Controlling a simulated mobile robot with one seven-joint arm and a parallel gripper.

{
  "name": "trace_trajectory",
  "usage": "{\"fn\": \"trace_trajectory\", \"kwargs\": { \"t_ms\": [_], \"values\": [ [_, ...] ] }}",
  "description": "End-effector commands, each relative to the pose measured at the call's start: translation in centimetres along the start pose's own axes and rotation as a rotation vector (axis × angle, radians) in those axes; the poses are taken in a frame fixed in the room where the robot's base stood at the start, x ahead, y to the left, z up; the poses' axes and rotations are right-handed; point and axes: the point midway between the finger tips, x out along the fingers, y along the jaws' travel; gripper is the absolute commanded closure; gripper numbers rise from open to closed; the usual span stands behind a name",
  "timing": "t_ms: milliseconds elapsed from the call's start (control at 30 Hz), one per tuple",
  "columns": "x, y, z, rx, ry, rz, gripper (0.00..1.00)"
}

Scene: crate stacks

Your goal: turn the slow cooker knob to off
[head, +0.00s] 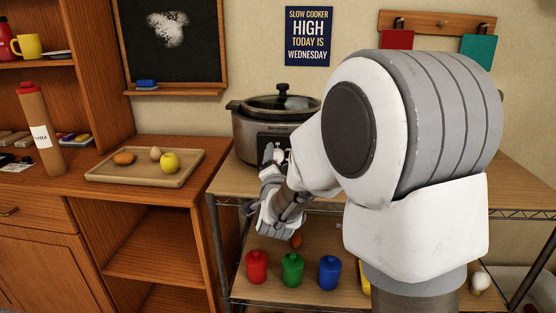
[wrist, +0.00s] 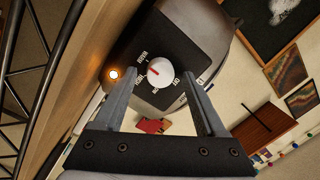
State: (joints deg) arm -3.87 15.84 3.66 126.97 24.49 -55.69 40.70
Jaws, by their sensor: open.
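The slow cooker (head: 250,128) stands on the wooden top of a wire shelf in the head view, with its lid on. In the wrist view its dark control panel (wrist: 185,50) fills the upper middle. The round white knob (wrist: 160,72) has a red pointer mark toward the left of the picture; the small labels around it are hard to read. An orange light (wrist: 113,74) glows beside it. My gripper (wrist: 159,76) is open and empty, facing the panel, with the knob between its fingertips in the picture. I cannot tell whether they touch it.
A blue sign (head: 308,36) reads "slow cooker high today is Wednesday". Red (head: 257,267), green (head: 292,270) and blue (head: 329,273) canisters stand on the lower shelf below my arm.

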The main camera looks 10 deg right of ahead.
Motion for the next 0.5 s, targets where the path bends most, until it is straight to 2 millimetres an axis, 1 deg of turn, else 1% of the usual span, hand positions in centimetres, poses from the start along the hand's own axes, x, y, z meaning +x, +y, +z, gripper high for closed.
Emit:
{"fn": "trace_trajectory", "kwargs": {
  "t_ms": [67,100,267,400,467,500],
  "values": [
    [0.0,0.0,0.0,0.0,0.0,0.0,0.29],
    [0.0,0.0,-0.01,0.0,0.0,0.0,0.36],
    [0.01,0.0,-0.02,0.0,0.0,0.0,0.65],
    [0.01,-0.01,-0.02,0.0,0.0,0.0,0.9],
    [0.01,-0.01,-0.03,0.0,0.0,0.0,1.0],
    [0.01,-0.01,-0.03,0.0,0.0,0.0,1.0]
  ]
}}
